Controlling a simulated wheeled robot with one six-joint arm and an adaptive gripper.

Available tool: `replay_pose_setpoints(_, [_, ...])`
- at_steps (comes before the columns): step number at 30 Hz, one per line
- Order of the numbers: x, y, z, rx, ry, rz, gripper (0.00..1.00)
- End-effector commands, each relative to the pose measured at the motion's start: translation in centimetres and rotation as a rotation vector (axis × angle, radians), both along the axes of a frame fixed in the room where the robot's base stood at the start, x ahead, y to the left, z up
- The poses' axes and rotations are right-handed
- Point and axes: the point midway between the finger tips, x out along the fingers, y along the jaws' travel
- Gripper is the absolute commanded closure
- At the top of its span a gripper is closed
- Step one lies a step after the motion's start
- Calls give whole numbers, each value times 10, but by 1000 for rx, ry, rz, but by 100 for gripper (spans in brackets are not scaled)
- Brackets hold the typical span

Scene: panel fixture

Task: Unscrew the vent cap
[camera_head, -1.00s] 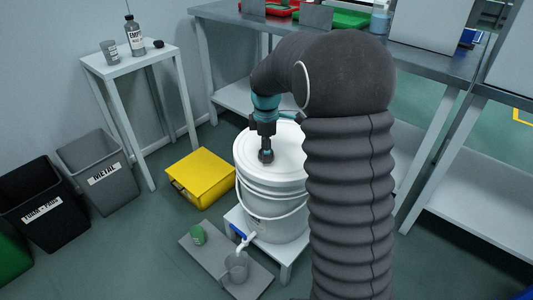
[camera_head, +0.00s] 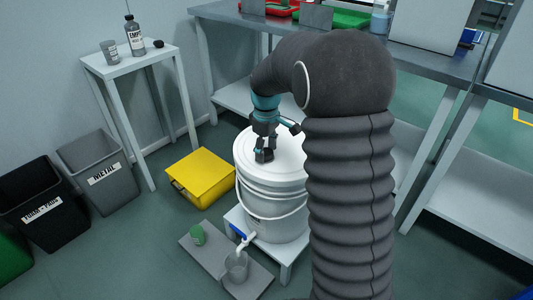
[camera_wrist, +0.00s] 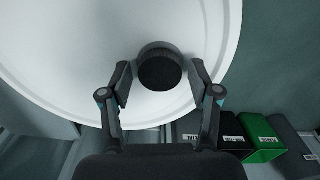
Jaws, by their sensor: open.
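The vent cap (camera_wrist: 160,70) is a dark round ribbed cap on the white lid (camera_wrist: 60,50) of a bucket. In the head view the cap (camera_head: 264,155) shows as a dark piece on the lid below my gripper. The white bucket (camera_head: 268,205) stands upright on a low white stand. In the wrist view my gripper (camera_wrist: 160,82) is open, with one finger on each side of the cap and a gap on both sides. In the head view my gripper (camera_head: 266,143) points down over the lid. Whether the cap still sits on its thread cannot be seen.
A tap with a blue handle (camera_head: 237,231) sticks out low on the bucket above a clear beaker (camera_head: 237,265). A yellow box (camera_head: 200,177) stands to the left. A metal workbench (camera_head: 240,17) is behind.

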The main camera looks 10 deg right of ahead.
Motion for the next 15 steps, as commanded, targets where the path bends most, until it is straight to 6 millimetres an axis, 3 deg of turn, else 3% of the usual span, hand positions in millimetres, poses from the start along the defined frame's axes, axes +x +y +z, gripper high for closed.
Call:
replay_pose_setpoints(1, [0, 0, 0, 0, 0, 1, 38])
replay_pose_setpoints(8, [0, 0, 0, 0, 0, 2, 94])
replay_pose_setpoints(15, [0, 0, 0, 0, 0, 37, 94])
